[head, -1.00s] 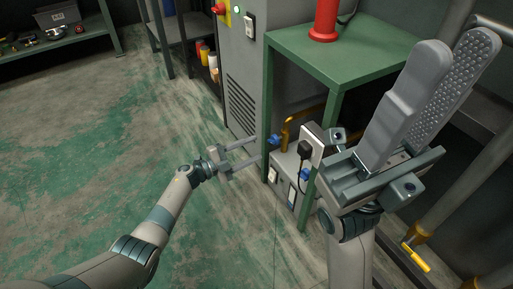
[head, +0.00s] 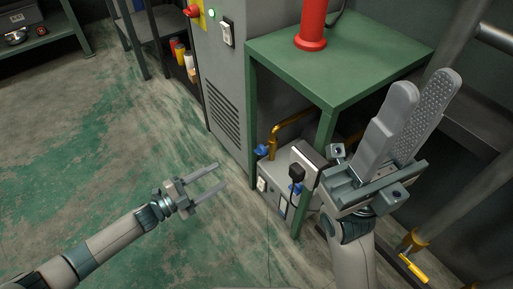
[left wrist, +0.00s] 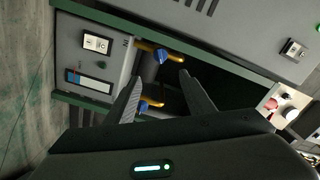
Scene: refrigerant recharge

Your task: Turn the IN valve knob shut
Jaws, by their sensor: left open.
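Two blue valve knobs sit on brass-coloured pipework by the grey unit under the green table. In the head view one knob (head: 262,150) is at the pipe's left end and the other knob (head: 296,188) is lower right, partly hidden. In the left wrist view one knob (left wrist: 160,55) lies ahead between the fingers, beside a small label that seems to read IN, and another knob (left wrist: 144,106) shows near the left finger. I cannot match them surely across views. My left gripper (head: 221,176) is open, empty and apart from the knobs. My right gripper (head: 426,88) is open and empty, raised at right.
The green table (head: 345,65) carries a red cylinder (head: 312,25); its legs flank the grey unit (head: 275,172). A vented grey cabinet (head: 222,110) stands behind. A yellow-handled valve (head: 414,268) is at lower right. The floor at left is clear.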

